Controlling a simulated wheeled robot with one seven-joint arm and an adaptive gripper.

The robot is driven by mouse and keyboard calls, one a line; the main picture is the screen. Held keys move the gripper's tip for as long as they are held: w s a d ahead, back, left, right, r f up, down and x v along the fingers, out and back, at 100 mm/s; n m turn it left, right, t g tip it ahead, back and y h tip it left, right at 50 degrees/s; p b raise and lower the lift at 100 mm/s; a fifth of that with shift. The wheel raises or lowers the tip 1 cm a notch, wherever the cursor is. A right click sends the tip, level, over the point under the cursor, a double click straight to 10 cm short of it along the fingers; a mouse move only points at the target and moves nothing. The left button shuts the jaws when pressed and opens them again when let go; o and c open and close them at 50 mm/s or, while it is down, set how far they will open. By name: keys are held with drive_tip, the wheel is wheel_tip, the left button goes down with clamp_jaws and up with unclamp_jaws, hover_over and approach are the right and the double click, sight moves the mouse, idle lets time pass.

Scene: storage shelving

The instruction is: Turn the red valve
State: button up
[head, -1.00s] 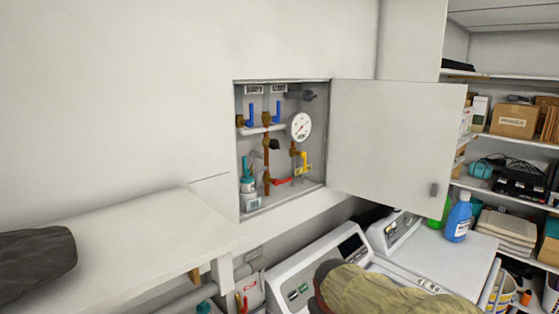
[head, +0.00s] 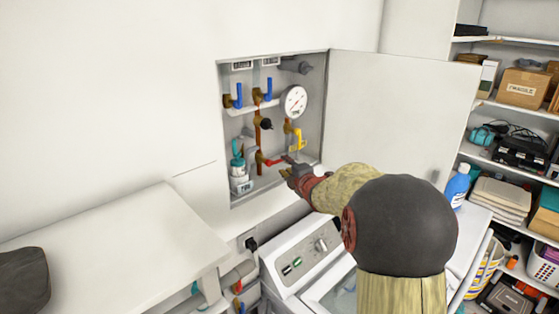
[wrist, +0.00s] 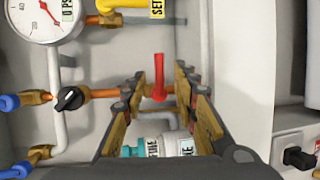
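The red valve handle (head: 272,162) is on a copper pipe low in the open wall cabinet. In the wrist view the red handle (wrist: 159,72) shows between the two fingers of my gripper (wrist: 160,88), with a gap on both sides. My gripper (head: 288,171) is open and empty at the cabinet's lower right, close to the handle's free end in the head view. Whether a finger touches the handle I cannot tell.
A yellow valve handle (head: 298,139), a pressure gauge (head: 294,101) and a black knob (head: 266,124) sit nearby. A teal-topped bottle (head: 239,172) stands left of the valve. The cabinet door (head: 400,115) stands open to the right. White appliances (head: 302,258) are below.

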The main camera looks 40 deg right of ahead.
sight(281, 161)
drive_tip(key=shift+p+x, duration=0.9)
drive_tip(key=shift+x, duration=2.3)
drive_tip(key=shift+c, duration=0.2)
clamp_jaws()
